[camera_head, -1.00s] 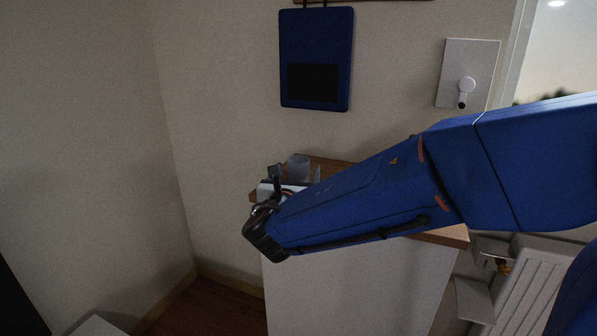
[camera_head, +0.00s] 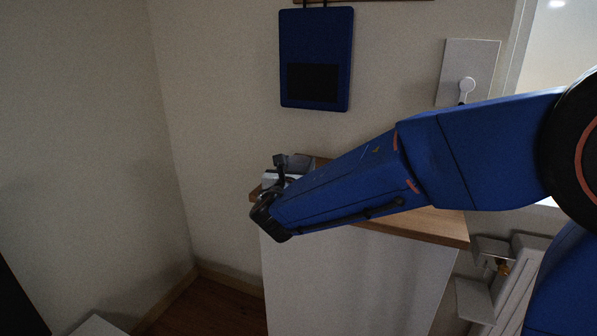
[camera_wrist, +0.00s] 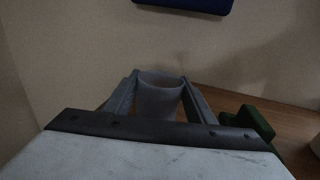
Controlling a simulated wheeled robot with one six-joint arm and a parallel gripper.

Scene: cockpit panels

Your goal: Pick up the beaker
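The beaker (camera_wrist: 160,94) is a pale, translucent cup standing upright on the wooden top in the wrist view. My gripper (camera_wrist: 160,80) is open, with one grey finger on each side of the beaker. I cannot tell whether either finger touches it. In the head view my gripper (camera_head: 287,163) is at the left end of the wooden counter top (camera_head: 440,226). There the beaker is mostly hidden behind the gripper.
A dark green object (camera_wrist: 257,122) lies just right of the right finger in the wrist view. A blue panel (camera_head: 316,58) hangs on the wall above the counter. The wall is close behind the counter.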

